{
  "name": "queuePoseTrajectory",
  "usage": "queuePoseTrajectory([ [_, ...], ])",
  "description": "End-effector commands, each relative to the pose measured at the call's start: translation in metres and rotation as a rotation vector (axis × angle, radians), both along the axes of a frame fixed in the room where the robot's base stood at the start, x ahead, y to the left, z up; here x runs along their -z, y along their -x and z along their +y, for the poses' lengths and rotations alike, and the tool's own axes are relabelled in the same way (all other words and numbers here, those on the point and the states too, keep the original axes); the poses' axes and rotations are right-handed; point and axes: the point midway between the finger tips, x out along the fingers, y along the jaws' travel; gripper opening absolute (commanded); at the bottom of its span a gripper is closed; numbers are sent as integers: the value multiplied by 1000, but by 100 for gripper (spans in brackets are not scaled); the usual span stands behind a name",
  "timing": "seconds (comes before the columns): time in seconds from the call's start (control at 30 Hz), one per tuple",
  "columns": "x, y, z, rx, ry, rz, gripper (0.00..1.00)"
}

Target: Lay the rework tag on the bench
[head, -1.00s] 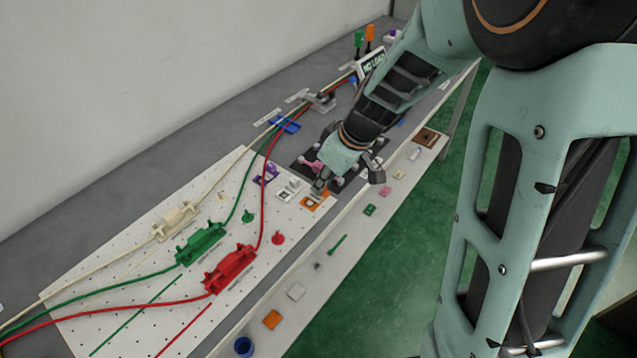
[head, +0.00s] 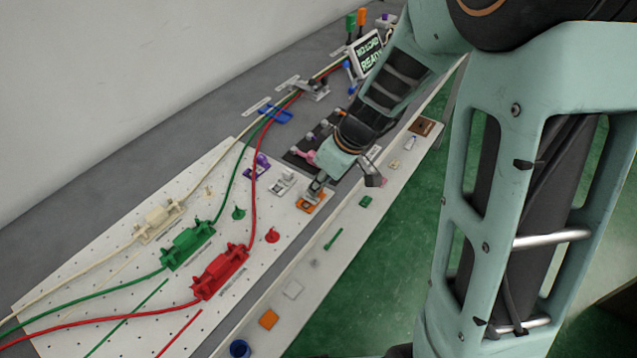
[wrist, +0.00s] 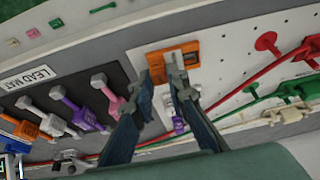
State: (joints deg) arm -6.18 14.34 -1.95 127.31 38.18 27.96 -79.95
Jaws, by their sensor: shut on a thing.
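An orange plate (wrist: 189,52), which looks like the rework tag, lies at the edge of the white perforated board in the wrist view. Its lettering is too small to read. It also shows in the head view (head: 309,204), just below my fingers. My gripper (wrist: 166,68) points down at the plate, its two fingertips close together over it, with an orange part between them. In the head view my gripper (head: 316,188) is low over the board. The fingers partly hide the plate, and I cannot tell whether it is clear of the board.
The bench's pale front strip (head: 340,216) carries small loose parts. A black lead mat (wrist: 75,75) with several coloured-handled pieces lies beside the board. Red (head: 221,272), green (head: 187,246) and cream (head: 158,221) fixtures with cables stand on the board. A display (head: 369,55) reads READY.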

Motion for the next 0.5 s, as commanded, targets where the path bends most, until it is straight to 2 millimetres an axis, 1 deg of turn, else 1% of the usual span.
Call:
queuePoseTrajectory([
  [0.17, 4, 0, 0, 0, 1, -1, 2],
  [0.2, 3, 0, 0, 0, 1, -1, 17],
  [0.33, 3, 0, 0, 0, 0, 0, 32],
  [0.5, 3, 0, 0, 0, 0, 0, 32],
])
